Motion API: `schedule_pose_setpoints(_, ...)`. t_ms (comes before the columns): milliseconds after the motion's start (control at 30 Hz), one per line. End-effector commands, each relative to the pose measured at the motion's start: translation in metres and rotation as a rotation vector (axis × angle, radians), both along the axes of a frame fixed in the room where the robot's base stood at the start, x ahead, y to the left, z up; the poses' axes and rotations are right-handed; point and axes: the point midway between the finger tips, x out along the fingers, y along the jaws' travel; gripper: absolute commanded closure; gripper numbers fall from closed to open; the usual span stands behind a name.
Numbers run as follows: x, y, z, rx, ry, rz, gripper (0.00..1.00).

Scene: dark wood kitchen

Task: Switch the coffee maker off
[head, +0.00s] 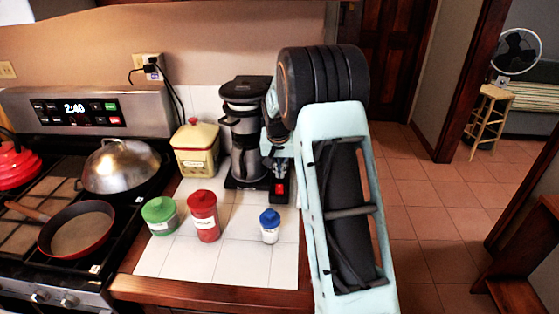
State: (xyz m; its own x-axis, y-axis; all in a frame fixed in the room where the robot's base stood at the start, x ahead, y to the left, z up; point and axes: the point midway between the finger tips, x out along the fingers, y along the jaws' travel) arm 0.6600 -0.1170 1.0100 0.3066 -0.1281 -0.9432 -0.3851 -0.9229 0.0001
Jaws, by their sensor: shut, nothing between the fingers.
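The coffee maker (245,92) is black and silver and stands at the back of the white-tiled counter, with a metal carafe in it. A lit red switch (279,189) shows low at the right of its base. My gripper (277,174) points down just above the red switch, at the coffee maker's right side. Its dark fingers are shut and empty. I cannot tell whether the fingertips touch the switch. My arm hides what lies to the right of the coffee maker.
A yellow canister (196,150) stands left of the coffee maker. In front are a green-lidded jar (160,215), a red jar (203,215) and a blue-lidded jar (269,226). The stove (90,112) with pans is at left. Open tiled floor (430,215) lies right.

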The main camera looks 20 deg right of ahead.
Motion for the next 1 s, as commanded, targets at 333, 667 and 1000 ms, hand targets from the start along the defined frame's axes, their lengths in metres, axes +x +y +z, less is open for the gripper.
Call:
schedule_pose_setpoints(333, 0.007, -0.003, -0.044, 0.0, 0.0, 0.0, 1.0)
schedule_pose_setpoints(667, 0.008, -0.004, -0.049, 0.0, -0.001, -0.001, 1.0)
schedule_pose_setpoints(1000, 0.011, -0.005, -0.059, 0.0, -0.002, -0.002, 1.0)
